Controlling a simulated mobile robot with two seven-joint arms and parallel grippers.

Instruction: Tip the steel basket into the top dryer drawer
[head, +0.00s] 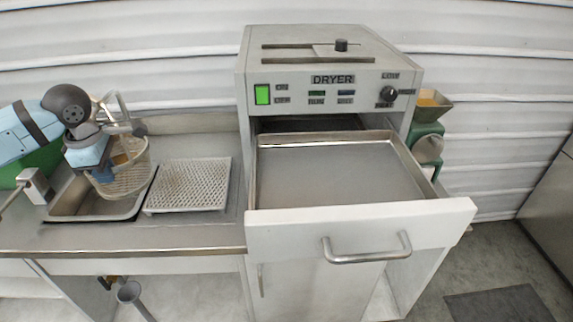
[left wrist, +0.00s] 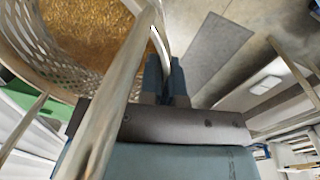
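The steel basket (head: 130,178) is a perforated round basket held over the sink at the left of the head view. The left wrist view shows golden-brown grains (left wrist: 88,38) inside it. My left gripper (left wrist: 165,78) appears shut on the basket's handle, a metal bar that passes between its dark fingers. In the head view my blue and grey left wrist partly hides the basket. The top dryer drawer (head: 460,210) is pulled out, and its metal tray looks empty. It stands to the right of the basket, apart from it. My right gripper is in neither view.
The sink (head: 68,208) lies below the basket. A perforated drain plate (head: 190,185) lies on the counter between sink and dryer. The dryer body (head: 330,85) rises behind the drawer. A green machine with a hopper (head: 430,108) stands right of the dryer.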

